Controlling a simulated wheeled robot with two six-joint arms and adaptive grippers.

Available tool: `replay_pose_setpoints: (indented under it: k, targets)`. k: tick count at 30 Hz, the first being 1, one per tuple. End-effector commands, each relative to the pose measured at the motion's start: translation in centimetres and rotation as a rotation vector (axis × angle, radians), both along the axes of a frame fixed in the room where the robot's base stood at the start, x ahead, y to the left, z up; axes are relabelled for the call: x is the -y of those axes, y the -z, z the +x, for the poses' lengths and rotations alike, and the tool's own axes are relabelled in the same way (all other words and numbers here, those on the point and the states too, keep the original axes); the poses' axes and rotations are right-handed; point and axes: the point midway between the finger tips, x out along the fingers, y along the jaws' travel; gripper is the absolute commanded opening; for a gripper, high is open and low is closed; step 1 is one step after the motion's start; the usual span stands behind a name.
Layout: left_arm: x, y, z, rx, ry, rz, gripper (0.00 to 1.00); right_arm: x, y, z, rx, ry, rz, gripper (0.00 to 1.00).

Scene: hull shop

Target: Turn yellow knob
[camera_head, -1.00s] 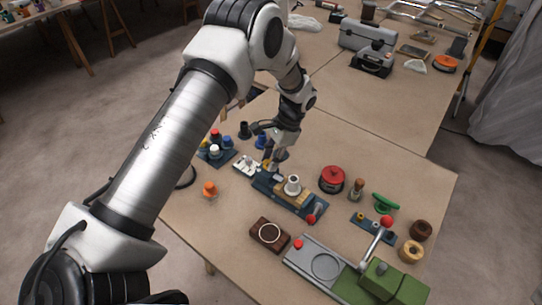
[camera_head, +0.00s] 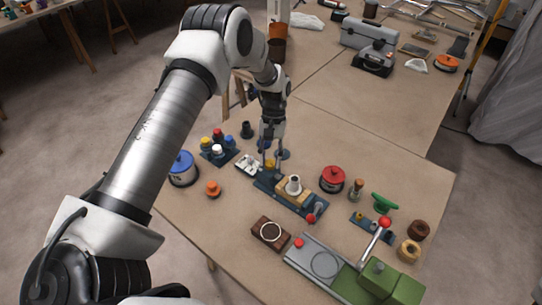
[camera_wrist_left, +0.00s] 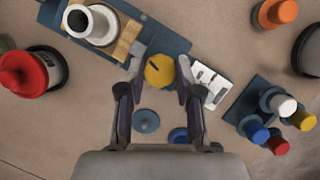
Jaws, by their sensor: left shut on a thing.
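In the head view the knob (camera_head: 270,164) is small and partly hidden by my fingers. My left gripper (camera_head: 270,158) points down over it. In the left wrist view my left gripper (camera_wrist_left: 160,66) has one fingertip on each side of the knob, shut on it. My right gripper is in neither view.
A white switch plate (camera_wrist_left: 211,82) lies close beside the knob. The white cone (camera_head: 293,185), red-lidded pot (camera_head: 332,179) and a blue plate of coloured knobs (camera_wrist_left: 266,98) stand nearby. Blue round pieces (camera_wrist_left: 146,121) lie under the gripper.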

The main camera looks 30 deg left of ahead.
Motion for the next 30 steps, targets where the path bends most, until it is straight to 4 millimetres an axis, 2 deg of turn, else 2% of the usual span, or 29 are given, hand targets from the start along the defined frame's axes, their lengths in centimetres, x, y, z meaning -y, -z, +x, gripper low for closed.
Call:
replay_pose_setpoints:
  k: [12,30]
  targets:
    - [-0.07,0.26,-0.46,-0.011,-0.254,-0.001,0.0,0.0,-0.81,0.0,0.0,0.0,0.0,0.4]
    - [-0.1,0.31,-0.46,-0.01,-0.308,0.0,0.0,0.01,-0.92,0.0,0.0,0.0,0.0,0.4]
